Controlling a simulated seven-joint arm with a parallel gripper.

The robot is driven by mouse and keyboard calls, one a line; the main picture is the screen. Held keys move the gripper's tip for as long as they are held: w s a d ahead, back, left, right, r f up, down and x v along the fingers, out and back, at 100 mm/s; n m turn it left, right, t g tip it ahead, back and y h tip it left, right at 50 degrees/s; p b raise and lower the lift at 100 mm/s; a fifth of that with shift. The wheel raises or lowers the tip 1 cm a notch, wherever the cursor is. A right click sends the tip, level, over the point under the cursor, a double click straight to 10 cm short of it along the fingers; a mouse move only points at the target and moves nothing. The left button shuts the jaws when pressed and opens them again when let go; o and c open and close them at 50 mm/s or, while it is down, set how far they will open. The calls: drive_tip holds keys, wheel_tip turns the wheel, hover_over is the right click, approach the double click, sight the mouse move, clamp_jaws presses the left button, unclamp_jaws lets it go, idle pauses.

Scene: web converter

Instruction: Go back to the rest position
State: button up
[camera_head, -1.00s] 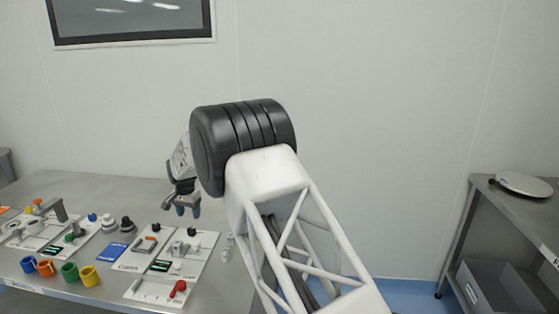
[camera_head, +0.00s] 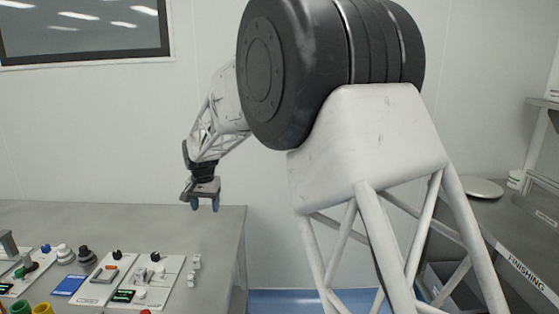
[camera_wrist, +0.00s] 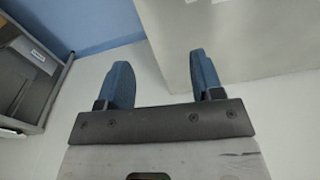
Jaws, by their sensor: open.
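My gripper (camera_head: 204,204) hangs at the end of my arm in the head view, above the right part of the grey table and clear of its top. Its two blue-tipped fingers point down. In the wrist view my gripper (camera_wrist: 165,85) shows its fingers spread apart with nothing between them. Beyond them are pale floor and a light grey panel. My upper arm covers much of the middle and right of the head view.
The grey table (camera_head: 222,232) carries white panels (camera_head: 160,280) with knobs, a blue card (camera_head: 69,285) and coloured cups (camera_head: 43,308) at left. A shelf labelled FINISHING (camera_head: 527,273) stands at right with a white disc (camera_head: 481,188) on it.

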drive_tip(key=s+d+r, duration=0.4)
drive_tip(key=s+d, duration=0.3)
drive_tip(key=d, duration=0.2)
drive_tip(key=s+d+r+t, duration=0.1)
drive_tip(key=s+d+r, duration=0.2)
drive_tip(key=s+d, duration=0.55)
drive_tip(key=s+d+r, duration=0.4)
drive_tip(key=s+d, duration=0.2)
drive_tip(key=d, duration=0.5)
drive_tip(key=s+d+f, duration=0.2)
drive_tip(key=s+d, duration=0.2)
drive_tip(key=s, duration=0.5)
drive_tip(key=s+d+f, duration=0.2)
drive_tip(key=s+d, duration=0.3)
drive_tip(key=s, duration=0.4)
drive_tip(key=s+d+f+t, duration=0.1)
drive_tip(key=s+d, duration=0.3)
drive_tip(key=s, duration=0.5)
drive_tip(key=shift+d+f+n, duration=0.35)
drive_tip(key=shift+f+n, duration=0.05)
drive_tip(key=shift+f, duration=0.1)
